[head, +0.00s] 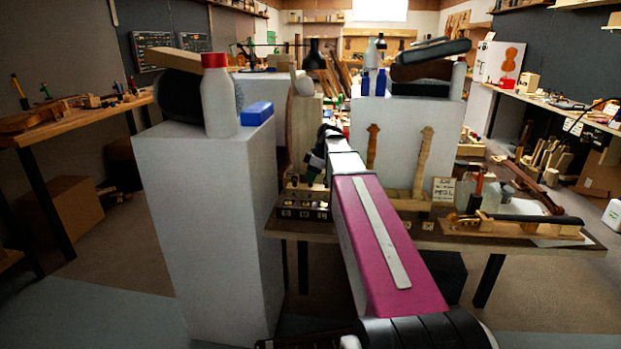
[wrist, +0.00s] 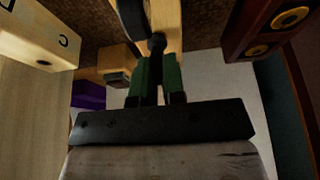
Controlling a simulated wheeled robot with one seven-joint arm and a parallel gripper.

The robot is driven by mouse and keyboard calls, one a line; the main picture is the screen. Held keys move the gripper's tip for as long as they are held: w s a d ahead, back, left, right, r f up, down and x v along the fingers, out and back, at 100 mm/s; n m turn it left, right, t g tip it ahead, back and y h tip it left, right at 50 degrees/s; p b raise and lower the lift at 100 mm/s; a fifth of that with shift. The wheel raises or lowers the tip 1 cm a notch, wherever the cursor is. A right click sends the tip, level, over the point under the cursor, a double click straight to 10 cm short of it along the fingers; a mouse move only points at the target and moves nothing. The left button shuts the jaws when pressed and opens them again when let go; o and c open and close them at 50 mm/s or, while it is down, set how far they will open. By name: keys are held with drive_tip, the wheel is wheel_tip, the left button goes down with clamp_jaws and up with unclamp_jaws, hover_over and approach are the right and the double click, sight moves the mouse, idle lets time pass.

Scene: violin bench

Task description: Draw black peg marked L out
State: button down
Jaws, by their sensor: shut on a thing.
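My gripper (wrist: 157,68) shows in the wrist view with its two green fingers closed on a small black peg (wrist: 157,43). The peg's rounded dark end shows just beyond the fingertips, against a pale wooden piece (wrist: 168,22). I cannot tell how deep the peg sits in the wood, and no L mark on it is readable. In the head view my gripper (head: 315,163) is small and dark at the far end of my magenta arm, above the left part of the workbench (head: 430,238). The peg is too small to make out there.
A pale wooden block (wrist: 40,35) with a dark letter and a hole is on the left in the wrist view. A dark red-brown block (wrist: 262,30) with yellow rings is on the right. A white pedestal (head: 205,230) stands left of my arm. A PEG L card (head: 443,189) stands on the bench.

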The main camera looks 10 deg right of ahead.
drive_tip(key=shift+r, duration=0.45)
idle(0.6)
drive_tip(key=shift+r, duration=1.9)
wheel_tip(320, 180, up, 7)
idle(0.6)
